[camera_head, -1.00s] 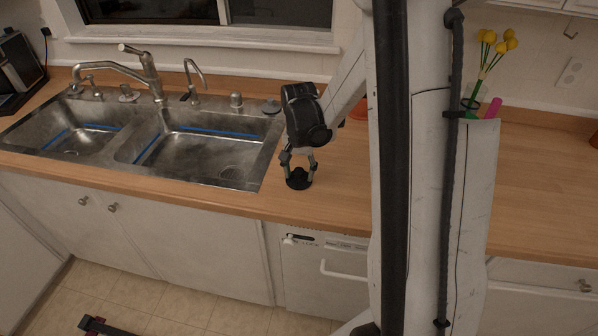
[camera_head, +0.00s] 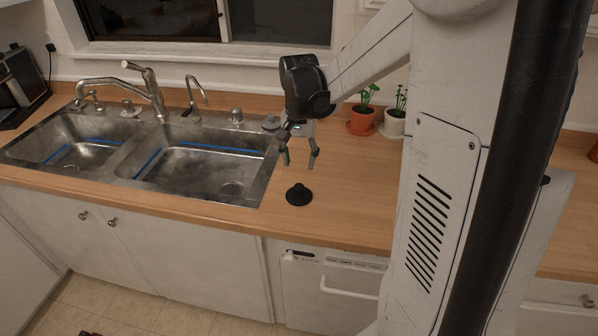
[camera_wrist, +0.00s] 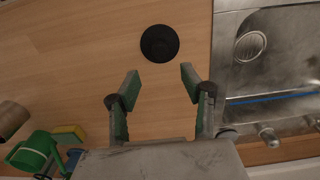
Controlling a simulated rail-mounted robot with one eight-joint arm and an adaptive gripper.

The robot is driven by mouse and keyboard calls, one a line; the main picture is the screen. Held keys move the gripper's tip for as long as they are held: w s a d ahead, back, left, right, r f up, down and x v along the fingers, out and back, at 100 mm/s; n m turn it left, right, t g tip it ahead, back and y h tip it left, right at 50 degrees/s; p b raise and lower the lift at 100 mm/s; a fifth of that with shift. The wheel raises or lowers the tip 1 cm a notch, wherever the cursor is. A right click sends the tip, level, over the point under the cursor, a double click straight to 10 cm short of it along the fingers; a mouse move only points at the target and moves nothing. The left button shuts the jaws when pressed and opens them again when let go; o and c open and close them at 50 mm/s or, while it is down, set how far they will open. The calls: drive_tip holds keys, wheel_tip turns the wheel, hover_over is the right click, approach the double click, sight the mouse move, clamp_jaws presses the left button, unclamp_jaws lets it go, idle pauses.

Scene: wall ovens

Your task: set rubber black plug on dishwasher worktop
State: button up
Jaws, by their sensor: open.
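In the wrist view the plug (camera_wrist: 159,43) shows as a round black disc on bare wood, just beyond the fingertips. My gripper (camera_head: 299,164) is open and empty, above the plug and clear of it. In the wrist view both fingers of my gripper (camera_wrist: 160,80) are spread apart with nothing between them.
A double steel sink (camera_head: 190,165) with faucets lies left of the plug. Two potted plants (camera_head: 362,115) stand behind, to the right of my gripper. In the wrist view a green item (camera_wrist: 35,152) lies at lower left. The worktop around the plug is clear.

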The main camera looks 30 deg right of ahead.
drive_tip(key=s+a+r+n+t, duration=0.3)
drive_tip(key=s+a+r+n, duration=0.1)
drive_tip(key=s+a, duration=0.3)
drive_tip(key=s+a+r+n+t, duration=0.4)
drive_tip(key=s+a, duration=0.4)
drive_tip(key=s, duration=0.2)
drive_tip(key=shift+s+r+n, duration=0.3)
drive_tip(key=shift+r, duration=0.45)
drive_tip(key=shift+a, duration=0.1)
wheel_tip(320, 180, down, 4)
drive_tip(key=b, duration=0.3)
drive_tip(key=shift+b, duration=0.4)
drive_tip(key=shift+r, duration=0.1)
